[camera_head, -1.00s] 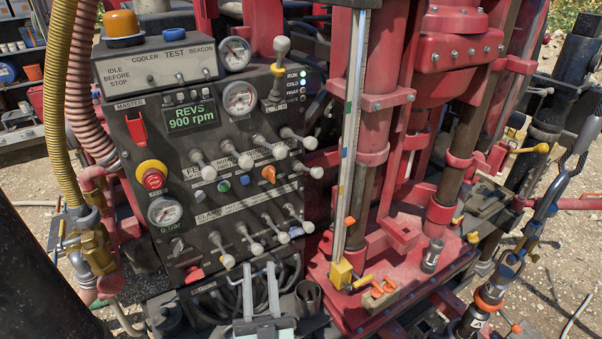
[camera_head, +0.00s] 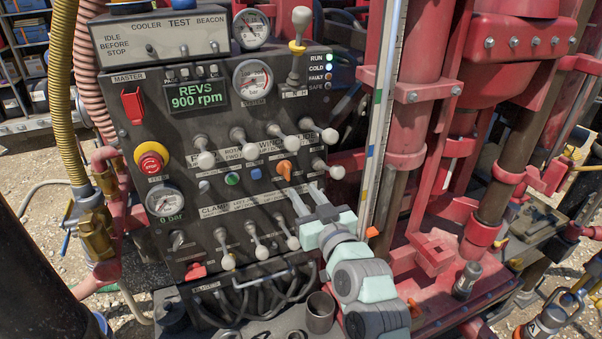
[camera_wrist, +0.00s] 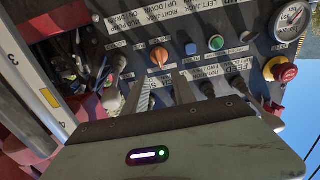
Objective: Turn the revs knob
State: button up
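The orange knob (camera_head: 285,170) sits on the dark control panel (camera_head: 130,230), right of a green button and a blue button. I take it for the revs knob, though its label is too small to read. It also shows in the wrist view (camera_wrist: 158,57), where the panel is upside down. My gripper (camera_head: 304,190) is just below and right of the knob. Its two pale fingers are apart with nothing between them. In the wrist view my gripper (camera_wrist: 164,78) points at the knob, with a gap left. A green display (camera_head: 198,96) reads REVS 900 rpm.
White-knobbed levers (camera_head: 238,140) stand out above the knob, and more levers (camera_head: 255,240) stand below. A lever (camera_head: 330,170) is close on the right. A red emergency button (camera_head: 152,160) is at the left. The red mast (camera_head: 405,130) rises right of the panel.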

aim_at(289, 171)
jog(key=p+x, duration=0.2)
jog(key=x, duration=0.8)
grip_shut()
dwell(0.5)
